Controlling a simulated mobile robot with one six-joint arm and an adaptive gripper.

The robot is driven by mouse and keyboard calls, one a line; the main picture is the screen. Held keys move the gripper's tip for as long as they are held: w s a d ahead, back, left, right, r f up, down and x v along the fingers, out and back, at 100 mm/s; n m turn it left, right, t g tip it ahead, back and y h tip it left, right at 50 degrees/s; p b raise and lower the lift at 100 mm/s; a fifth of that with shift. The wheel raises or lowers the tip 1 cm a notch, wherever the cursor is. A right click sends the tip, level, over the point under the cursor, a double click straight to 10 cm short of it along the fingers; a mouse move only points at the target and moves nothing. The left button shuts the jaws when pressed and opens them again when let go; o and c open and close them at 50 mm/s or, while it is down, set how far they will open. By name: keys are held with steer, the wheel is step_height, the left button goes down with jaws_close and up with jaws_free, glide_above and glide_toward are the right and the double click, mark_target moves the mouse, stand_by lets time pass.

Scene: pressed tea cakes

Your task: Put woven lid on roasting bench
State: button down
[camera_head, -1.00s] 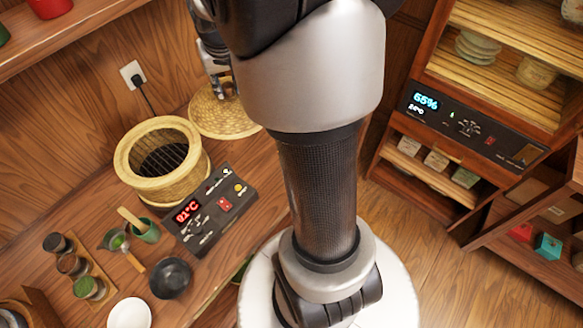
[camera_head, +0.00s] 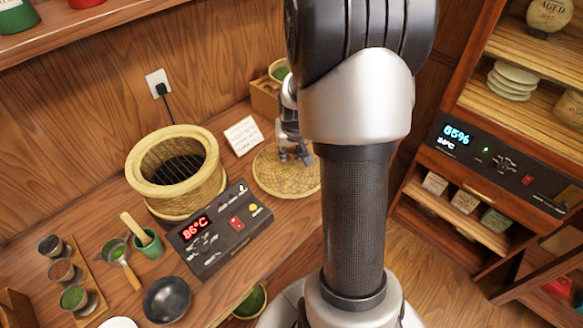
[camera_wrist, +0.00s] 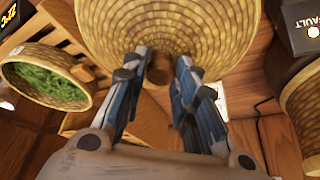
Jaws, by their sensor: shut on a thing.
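The woven lid (camera_head: 275,183) is a round, pale straw disc at the right of the wooden roasting bench (camera_head: 98,208), beside the roasting basket. My gripper (camera_head: 294,158) points down at the middle of the lid, partly hidden by my arm. In the wrist view, the lid (camera_wrist: 222,28) fills the upper middle, and my gripper (camera_wrist: 158,70) is shut on its small centre knob. I cannot tell whether the lid rests on the bench or hangs just above it.
The woven roasting basket (camera_head: 145,186) with a dark grate stands left of the lid. A black control panel (camera_head: 205,250) lies in front of it. A white card (camera_head: 243,136) stands behind the lid. A basket of green leaves (camera_wrist: 45,78) is close by in the wrist view.

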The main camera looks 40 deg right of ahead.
mark_target(292, 162)
steer(key=shift+f+b, duration=0.85)
steer(key=shift+f, duration=1.95)
steer(key=shift+f, duration=0.1)
steer(key=c, duration=1.3)
jaws_free()
